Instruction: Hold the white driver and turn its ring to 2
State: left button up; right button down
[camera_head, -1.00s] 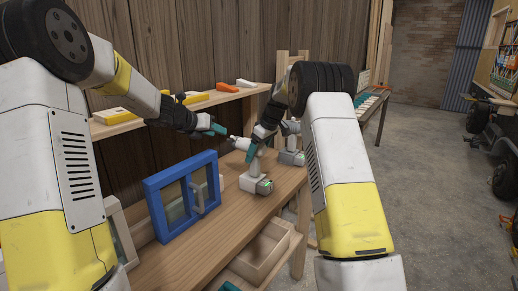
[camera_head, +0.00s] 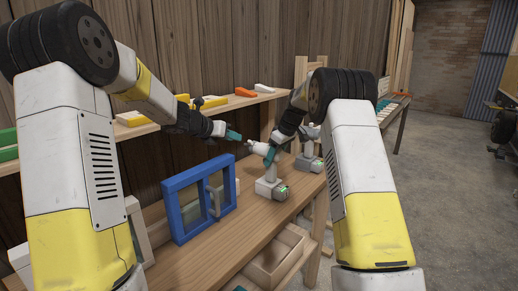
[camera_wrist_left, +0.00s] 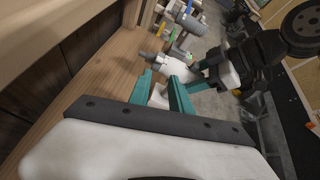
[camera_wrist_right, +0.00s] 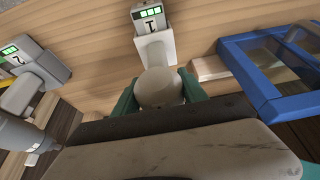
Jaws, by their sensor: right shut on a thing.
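The white driver (camera_head: 273,187) stands upright on the wooden bench, its grey nose pointing left in the head view. My right gripper (camera_head: 270,154) is shut on the upper body of the driver; the right wrist view shows the rounded rear (camera_wrist_right: 160,88) between its fingers. The base carries a green-lit display and a label reading 1 (camera_wrist_right: 152,24). My left gripper (camera_head: 240,136) is open and empty, close to the nose. In the left wrist view its teal fingers (camera_wrist_left: 160,77) are apart, with the driver's nose (camera_wrist_left: 150,58) just beyond. The ring's number is too small to read.
A grey driver labelled 2 (camera_wrist_right: 30,65) stands beyond the white one. A blue-framed window piece (camera_head: 175,208) stands on the bench to the left. A shelf (camera_head: 140,131) with coloured tools runs along the wall. An open wooden box (camera_head: 290,238) is at the bench's front.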

aim_at(253, 146)
pick_arm(q)
jog(key=w+d+f+m+h, duration=0.1)
jog(key=w+d+f, duration=0.3)
jog(key=w, duration=0.4)
jog(key=shift+d+f+m+t, duration=0.2)
jog(key=shift+d+m+t, duration=0.1)
jog(key=shift+d+m, duration=0.5)
jog(key=shift+a, duration=0.1)
jog(key=shift+c, duration=0.3)
grip_shut()
